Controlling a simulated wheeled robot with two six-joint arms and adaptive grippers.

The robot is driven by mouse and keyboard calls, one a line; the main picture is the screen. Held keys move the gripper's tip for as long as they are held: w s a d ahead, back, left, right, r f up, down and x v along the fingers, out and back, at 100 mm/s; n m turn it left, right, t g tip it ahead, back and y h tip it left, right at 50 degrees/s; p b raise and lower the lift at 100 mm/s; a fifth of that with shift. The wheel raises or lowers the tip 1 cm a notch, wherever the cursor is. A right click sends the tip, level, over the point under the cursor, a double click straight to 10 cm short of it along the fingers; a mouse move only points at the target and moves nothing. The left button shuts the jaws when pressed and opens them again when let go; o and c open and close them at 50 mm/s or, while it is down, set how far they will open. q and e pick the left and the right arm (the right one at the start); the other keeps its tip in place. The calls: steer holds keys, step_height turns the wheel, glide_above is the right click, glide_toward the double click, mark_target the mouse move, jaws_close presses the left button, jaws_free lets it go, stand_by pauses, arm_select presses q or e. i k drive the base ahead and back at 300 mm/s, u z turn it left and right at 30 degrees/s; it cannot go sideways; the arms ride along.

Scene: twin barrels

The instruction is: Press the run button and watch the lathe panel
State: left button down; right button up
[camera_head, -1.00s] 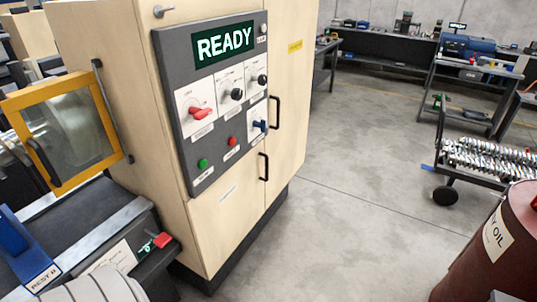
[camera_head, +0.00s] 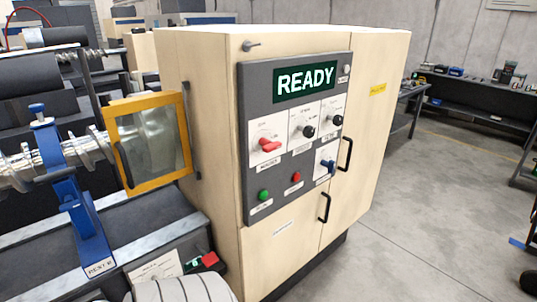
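The lathe panel (camera_head: 290,140) is a dark grey plate on the front of a beige cabinet. Its screen (camera_head: 303,84) reads READY in white on dark green. A green button (camera_head: 263,195) sits at the lower left of the panel, with a red button (camera_head: 296,177) to its right. Their labels are too small to read. Above them are a red knob (camera_head: 268,145) and two black knobs, and a blue switch (camera_head: 327,166) is at the lower right. Neither of my grippers shows in this view.
The beige cabinet (camera_head: 185,75) stands mid-view. At left is the lathe with a crankshaft (camera_head: 88,148), a blue rest (camera_head: 75,190) and a yellow-framed guard (camera_head: 150,140). Clear floor (camera_head: 430,220) lies to the right.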

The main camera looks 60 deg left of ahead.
mark_target(263, 194)
steer(key=i, duration=1)
steer(key=u, duration=3.25)
steer(key=k, duration=0.25)
steer(key=z, duration=1.6)
